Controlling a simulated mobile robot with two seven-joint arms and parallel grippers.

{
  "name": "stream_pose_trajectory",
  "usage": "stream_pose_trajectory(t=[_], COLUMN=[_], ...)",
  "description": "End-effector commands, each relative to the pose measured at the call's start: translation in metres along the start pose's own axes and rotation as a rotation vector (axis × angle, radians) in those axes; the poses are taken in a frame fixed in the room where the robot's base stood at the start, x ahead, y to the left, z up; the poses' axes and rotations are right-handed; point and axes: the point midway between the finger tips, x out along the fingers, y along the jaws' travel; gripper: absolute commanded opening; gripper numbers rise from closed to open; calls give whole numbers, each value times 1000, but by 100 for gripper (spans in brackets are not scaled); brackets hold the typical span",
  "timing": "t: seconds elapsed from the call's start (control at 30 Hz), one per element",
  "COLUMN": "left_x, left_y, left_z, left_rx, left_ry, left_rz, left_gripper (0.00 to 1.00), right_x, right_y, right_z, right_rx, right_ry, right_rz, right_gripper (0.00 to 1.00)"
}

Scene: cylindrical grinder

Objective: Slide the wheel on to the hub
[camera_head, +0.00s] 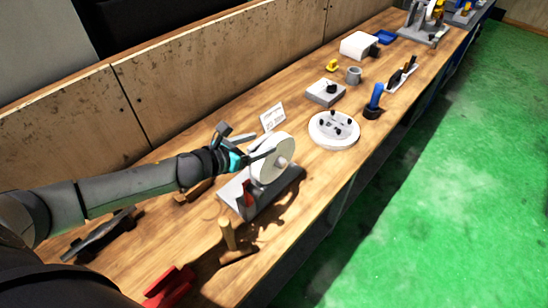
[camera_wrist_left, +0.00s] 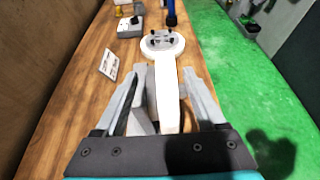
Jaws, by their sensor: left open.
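The white wheel (camera_head: 276,167) stands upright at a grey stand (camera_head: 262,205) on the bench. A pale round stub, which looks like the hub, shows at the middle of its near face (camera_head: 283,162). I cannot tell how far the wheel is on it. My left gripper (camera_head: 256,157) is at the wheel's left edge. In the left wrist view the gripper (camera_wrist_left: 165,92) is open, with the wheel (camera_wrist_left: 167,80) edge-on between its fingers. Contact cannot be told. My right gripper is not in view.
A white round plate with dark knobs (camera_head: 334,130) lies beyond the wheel, with a blue-handled tool (camera_head: 375,99) near it. A small sign (camera_head: 272,117) stands behind the wheel. A wooden-handled tool (camera_head: 228,234) and a red object (camera_head: 169,287) are on the near bench.

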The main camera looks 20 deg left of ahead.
Motion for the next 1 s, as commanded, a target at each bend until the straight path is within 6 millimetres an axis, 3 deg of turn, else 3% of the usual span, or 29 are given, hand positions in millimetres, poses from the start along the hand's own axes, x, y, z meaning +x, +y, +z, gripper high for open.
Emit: stream_pose_trajectory(t=[0.5, 1.0], left_x=[-63, -92], left_y=[1, 1], left_z=[-1, 1], left_rx=[1, 2], left_ry=[1, -2], left_rz=[2, 2], left_gripper=[72, 72], right_x=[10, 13], right_y=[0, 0], right_z=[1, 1], right_rx=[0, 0], right_ry=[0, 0], right_rz=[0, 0], right_gripper=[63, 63])
